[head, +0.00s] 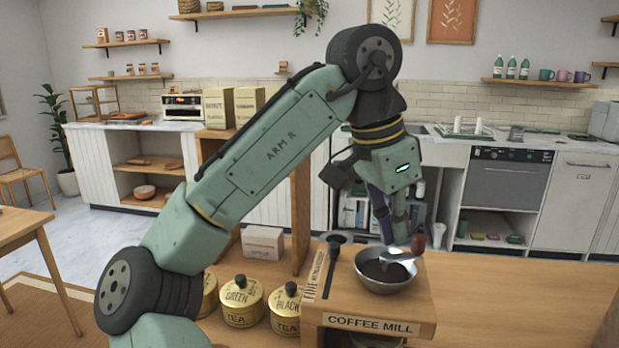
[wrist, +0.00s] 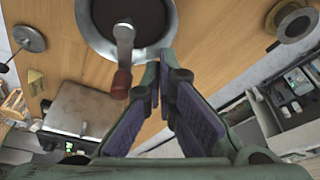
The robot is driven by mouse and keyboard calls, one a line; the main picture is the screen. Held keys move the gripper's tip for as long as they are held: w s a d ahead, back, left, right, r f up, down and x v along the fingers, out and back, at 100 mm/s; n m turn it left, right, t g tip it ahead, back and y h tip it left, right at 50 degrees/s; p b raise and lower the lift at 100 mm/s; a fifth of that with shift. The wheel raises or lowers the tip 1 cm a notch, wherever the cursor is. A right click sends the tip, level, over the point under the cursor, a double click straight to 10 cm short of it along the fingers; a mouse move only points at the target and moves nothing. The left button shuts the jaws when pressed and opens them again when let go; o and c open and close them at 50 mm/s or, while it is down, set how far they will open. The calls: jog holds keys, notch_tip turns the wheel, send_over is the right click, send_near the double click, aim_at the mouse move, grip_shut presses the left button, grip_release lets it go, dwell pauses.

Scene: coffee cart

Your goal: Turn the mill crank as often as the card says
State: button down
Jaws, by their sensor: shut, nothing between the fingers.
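The coffee mill (head: 368,325) is a wooden box on the counter, with a dark-lined metal bowl (head: 385,284) on top. Its crank (head: 397,257) lies across the bowl and ends in an upright red-brown knob (head: 419,241). The wrist view shows the bowl (wrist: 96,40) at the top, with the crank knob (wrist: 122,84) at its near edge. My gripper (head: 389,236) points down just above the bowl's far side, left of the knob. In the wrist view my gripper (wrist: 160,75) is shut and empty, right of the knob and not around it. I cannot make out a card.
A slider with a dark knob (head: 334,240) stands at the mill's left, by the word FINE. Brass tea tins (head: 242,303) stand left of the mill. A pale box (head: 263,241) is behind them. The counter right of the mill (head: 500,300) is clear.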

jog(key=shift+r+p, duration=0.7)
jog(key=shift+p, duration=0.1)
jog(key=shift+s+d, duration=0.6)
jog(key=shift+d, duration=0.05)
jog(key=shift+s, duration=0.1)
jog(key=shift+s+d, duration=0.2)
jog(key=shift+s, duration=0.2)
jog(key=shift+w+d, duration=0.1)
jog(key=shift+w, duration=0.5)
jog(key=shift+r, duration=0.1)
